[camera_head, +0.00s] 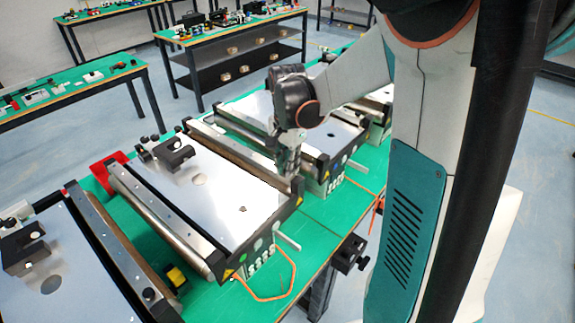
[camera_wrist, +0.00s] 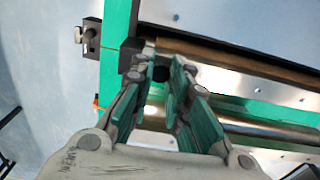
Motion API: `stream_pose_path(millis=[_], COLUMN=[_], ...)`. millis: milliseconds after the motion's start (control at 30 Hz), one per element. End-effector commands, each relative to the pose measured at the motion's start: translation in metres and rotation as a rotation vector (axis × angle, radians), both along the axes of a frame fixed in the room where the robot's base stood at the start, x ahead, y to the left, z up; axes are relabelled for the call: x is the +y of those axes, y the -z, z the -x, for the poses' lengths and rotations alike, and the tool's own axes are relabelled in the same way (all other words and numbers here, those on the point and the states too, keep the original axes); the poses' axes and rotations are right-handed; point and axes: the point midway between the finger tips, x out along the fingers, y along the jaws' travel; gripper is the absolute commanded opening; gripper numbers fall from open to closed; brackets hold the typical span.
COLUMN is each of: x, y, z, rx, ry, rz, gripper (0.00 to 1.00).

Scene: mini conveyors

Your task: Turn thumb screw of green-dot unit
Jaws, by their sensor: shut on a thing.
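The green-dot unit (camera_head: 215,215) is the middle mini conveyor in the head view, with a pale metal top and a green dot (camera_head: 258,243) on its front end panel. My gripper (camera_head: 288,168) points down at the right front corner of this unit. In the wrist view my gripper (camera_wrist: 164,58) has its green-padded fingers closed around a small black round knob, the thumb screw (camera_wrist: 161,74), close to the end of a roller. The fingers hide part of the screw. In the head view the screw is hidden behind the gripper.
Another conveyor (camera_head: 328,140) stands close on the right, and one (camera_head: 60,262) on the left. An orange cable (camera_head: 293,270) loops at the front edge of the green table (camera_head: 205,297). A black clamp (camera_head: 350,254) is fixed to that edge. Other tables stand behind.

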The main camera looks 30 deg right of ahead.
Motion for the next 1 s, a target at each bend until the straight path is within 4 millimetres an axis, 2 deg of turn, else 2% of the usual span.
stream_pose_path(millis=[333,767,800,900,1000], x=[0.0001,0.0001,0.0,0.0001,0.0001], y=[-0.0004,-0.0004,-0.0004,-0.0004,-0.0003], z=[-0.0004,-0.0004,-0.0004,-0.0004,-0.0003], rx=[-0.001,-0.001,-0.001,-0.001,0.0], ry=[0.101,0.111,0.11,0.11,0.11], rz=[0.0,0.0,0.0,0.0,0.0], gripper=[0.0,0.0,0.18,0.38,0.38])
